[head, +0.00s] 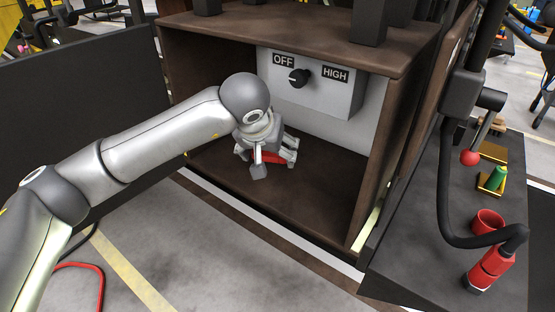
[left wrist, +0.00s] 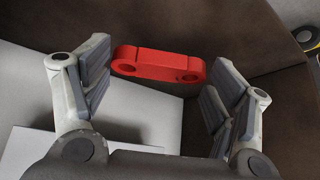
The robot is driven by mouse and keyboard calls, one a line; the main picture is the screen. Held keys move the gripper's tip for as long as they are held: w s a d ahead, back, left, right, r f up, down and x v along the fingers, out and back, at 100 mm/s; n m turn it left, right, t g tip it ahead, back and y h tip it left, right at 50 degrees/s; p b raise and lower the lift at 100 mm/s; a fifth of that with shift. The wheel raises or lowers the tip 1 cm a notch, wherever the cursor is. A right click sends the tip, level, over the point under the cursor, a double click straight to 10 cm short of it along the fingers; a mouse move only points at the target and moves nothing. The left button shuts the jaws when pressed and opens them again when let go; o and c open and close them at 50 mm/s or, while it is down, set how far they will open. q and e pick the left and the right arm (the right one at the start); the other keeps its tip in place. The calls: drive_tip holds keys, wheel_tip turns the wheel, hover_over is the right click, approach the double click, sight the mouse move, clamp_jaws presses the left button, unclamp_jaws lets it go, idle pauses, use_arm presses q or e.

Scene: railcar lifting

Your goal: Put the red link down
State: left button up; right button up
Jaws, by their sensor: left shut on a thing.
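The red link (head: 268,157) is a flat bar with rounded ends and a hole near each end. In the head view it is inside the brown open-fronted box, low over its floor (head: 300,200), and partly hidden by my gripper. My left gripper (head: 270,160) reaches into the box and is shut on the red link. In the left wrist view, the link (left wrist: 158,66) spans between the finger pads of the gripper (left wrist: 160,85). I cannot tell whether the link touches the box floor. My right gripper is not in view.
A grey control box (head: 312,84) with a black knob (head: 298,77), marked OFF and HIGH, is on the back wall. The box has side walls and a top. At right, a dark side table (head: 440,190) holds a red cup (head: 487,222) and a green cylinder (head: 497,178).

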sight(276, 162)
use_arm(q)
drive_tip(key=shift+w+d+f+p, duration=0.3)
drive_tip(key=shift+d+f, duration=0.4)
drive_tip(key=shift+f, duration=0.2)
drive_tip(key=f, duration=0.1)
drive_tip(key=f+p, duration=0.2)
drive_tip(key=shift+d, duration=0.25)
drive_tip(key=shift+a+f, duration=0.1)
drive_tip(key=shift+f, duration=0.2)
drive_tip(key=shift+w+f, duration=0.1)
drive_tip(key=o, duration=0.9)
drive_tip(key=shift+f, duration=0.1)
drive_tip(key=shift+c, duration=0.2)
drive_tip(key=o, duration=0.4)
